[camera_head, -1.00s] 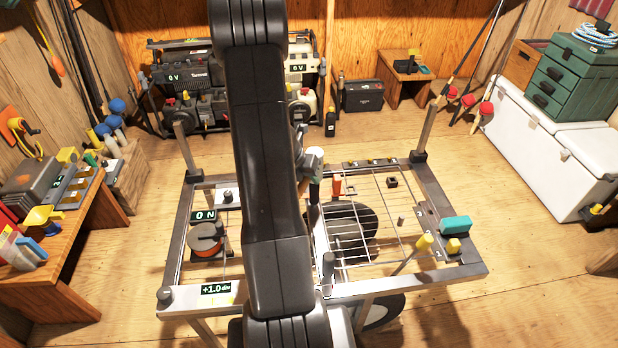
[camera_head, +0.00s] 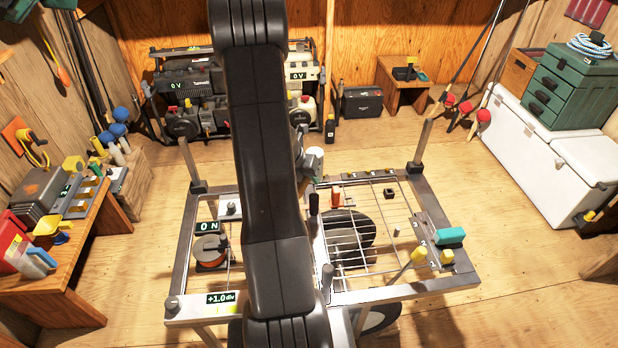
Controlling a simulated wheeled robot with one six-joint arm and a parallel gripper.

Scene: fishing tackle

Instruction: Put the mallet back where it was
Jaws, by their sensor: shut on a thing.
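My dark arm rises through the middle of the view and hides most of my gripper (camera_head: 305,182), which is beside the arm's right edge above the far part of the metal frame table. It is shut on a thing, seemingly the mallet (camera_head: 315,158). Its pale, rounded head shows beside my arm; the rest is hidden or too small to make out. A black upright grip (camera_head: 314,204) shows just below it; I cannot tell whether the two are joined. The frame table (camera_head: 400,292) has a wire rack (camera_head: 375,262) on its right half.
On the frame table are an orange spool (camera_head: 210,252), a yellow-topped peg (camera_head: 418,255), a teal block (camera_head: 450,235) and corner posts (camera_head: 423,145). A wooden bench (camera_head: 75,285) stands left, a white cooler (camera_head: 560,150) right. Floor between table and cooler is clear.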

